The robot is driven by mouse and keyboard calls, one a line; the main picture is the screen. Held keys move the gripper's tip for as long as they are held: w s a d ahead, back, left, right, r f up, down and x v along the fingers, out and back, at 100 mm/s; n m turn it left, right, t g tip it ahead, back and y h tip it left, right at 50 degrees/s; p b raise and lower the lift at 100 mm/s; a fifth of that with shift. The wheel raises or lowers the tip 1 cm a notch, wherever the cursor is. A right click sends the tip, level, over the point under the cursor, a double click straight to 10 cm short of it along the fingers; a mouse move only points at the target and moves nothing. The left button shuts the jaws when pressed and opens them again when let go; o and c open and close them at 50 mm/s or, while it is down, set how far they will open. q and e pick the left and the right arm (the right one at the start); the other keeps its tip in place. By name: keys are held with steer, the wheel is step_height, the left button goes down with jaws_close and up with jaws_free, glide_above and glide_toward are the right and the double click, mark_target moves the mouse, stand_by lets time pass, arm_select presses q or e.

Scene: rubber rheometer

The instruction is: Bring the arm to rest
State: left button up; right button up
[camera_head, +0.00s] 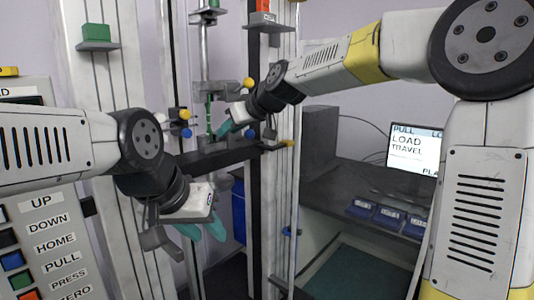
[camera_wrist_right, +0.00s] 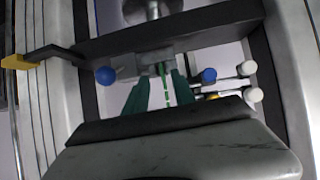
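My left gripper (camera_head: 203,230) is in the lower left of the head view, in front of the machine's columns. Its two teal fingers are apart with nothing between them. My right gripper (camera_head: 227,128) reaches toward the machine's middle, close to the clamps. In the right wrist view its two teal fingers (camera_wrist_right: 160,92) are apart. A thin green strip with pale marks (camera_wrist_right: 166,88) stands upright in the gap, below a grey clamp (camera_wrist_right: 155,64). The strip also shows in the head view (camera_head: 209,112). I see no clear finger contact with it.
A control panel (camera_head: 50,220) with labelled buttons stands at the left. Dark crossbars (camera_head: 215,157) and tall pale columns surround the right gripper. Clamp knobs (camera_wrist_right: 208,75) lie close by. A screen (camera_head: 415,150) and blue trays (camera_head: 388,217) are on the right bench.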

steer(key=s+d+f+m+g+h, duration=0.1)
steer(key=s+d+f+m+h, duration=0.2)
steer(key=s+d, duration=1.1)
steer(key=s+d+f+m+h, duration=0.3)
steer(key=s+d+f+m, duration=0.3)
steer(key=s+d+f, duration=0.4)
steer(key=s+d, duration=0.4)
steer(key=shift+s+d+f+g, duration=0.2)
steer(key=shift+s+d+g, duration=0.1)
steer(key=shift+d+g, duration=0.1)
arm_select(q)
steer(key=shift+c, duration=0.3)
